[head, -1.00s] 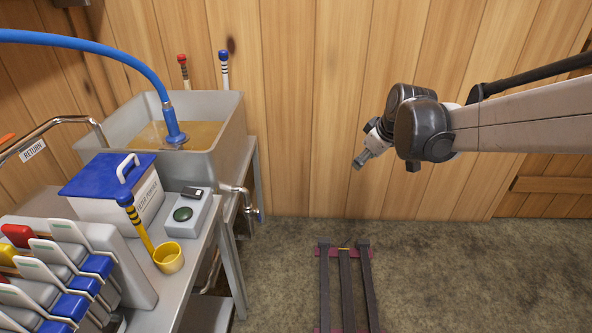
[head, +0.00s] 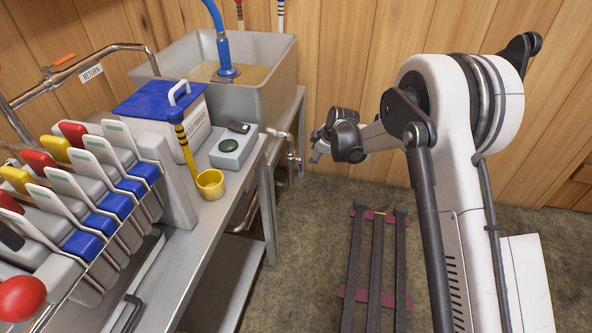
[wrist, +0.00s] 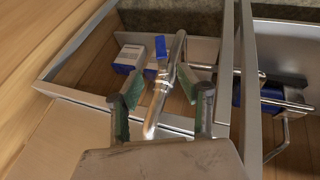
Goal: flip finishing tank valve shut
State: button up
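The grey finishing tank (head: 288,75) holds amber liquid in the head view. My gripper (head: 317,150) is just right of the valve in the head view. In the wrist view my gripper (wrist: 161,97) is open, its green-padded fingers on either side of the pipe; contact cannot be told.
A steel bench (head: 165,272) carries a blue-lidded box (head: 160,98), a grey device (head: 233,148), a yellow cup (head: 210,184) and several coloured levers. A return pipe with an orange handle (head: 64,59) is at left. Dark floor rails (head: 378,270) lie right of the bench.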

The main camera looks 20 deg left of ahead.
aim_at(301, 167)
jog(key=b+x, duration=0.4)
jog(key=x, duration=1)
jog(key=shift+s, duration=0.1)
grip_shut()
